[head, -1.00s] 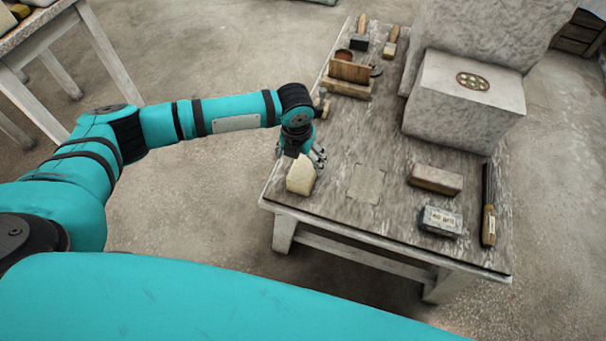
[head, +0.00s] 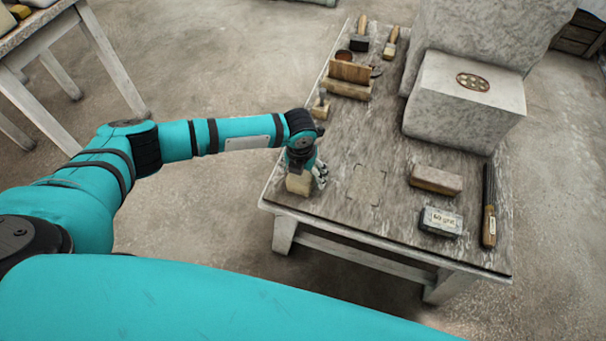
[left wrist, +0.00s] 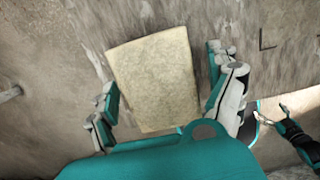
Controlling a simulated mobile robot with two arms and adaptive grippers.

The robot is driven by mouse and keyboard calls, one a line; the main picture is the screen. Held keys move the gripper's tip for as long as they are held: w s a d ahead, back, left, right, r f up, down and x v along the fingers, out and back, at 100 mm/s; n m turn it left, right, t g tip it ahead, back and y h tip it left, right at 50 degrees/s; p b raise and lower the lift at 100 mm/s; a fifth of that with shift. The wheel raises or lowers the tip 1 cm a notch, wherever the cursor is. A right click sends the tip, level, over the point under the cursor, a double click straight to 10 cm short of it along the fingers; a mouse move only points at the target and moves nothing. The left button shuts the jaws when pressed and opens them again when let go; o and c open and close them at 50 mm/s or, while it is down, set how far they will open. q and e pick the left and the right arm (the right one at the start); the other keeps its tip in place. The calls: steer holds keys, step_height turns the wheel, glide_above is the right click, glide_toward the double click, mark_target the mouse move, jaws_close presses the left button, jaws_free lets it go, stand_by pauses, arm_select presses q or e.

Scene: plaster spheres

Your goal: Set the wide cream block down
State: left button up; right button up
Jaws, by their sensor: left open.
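The wide cream block (head: 298,185) stands at the near left corner of the worktable (head: 330,205). My left gripper (head: 306,168) is over it and hides its upper part in the head view. In the left wrist view the cream block (left wrist: 155,80) lies between the spread fingers of my left gripper (left wrist: 167,98), with gaps on both sides. A pale patch with corner marks (head: 366,184) lies on the tabletop to the right of the block. Teal and black parts at the right edge of the left wrist view may be my right gripper; its jaws are unclear.
A brownish block (head: 436,179), a labelled grit block (head: 441,221) and a long dark tool (head: 489,205) lie at the right. A big plaster block (head: 464,100) stands behind.

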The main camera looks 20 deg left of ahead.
arm_select(q)
steer(key=shift+f, duration=0.25)
stand_by(0.3)
steer(key=c, duration=1.7)
steer(key=shift+w+r, duration=0.1)
steer(key=shift+c, duration=0.3)
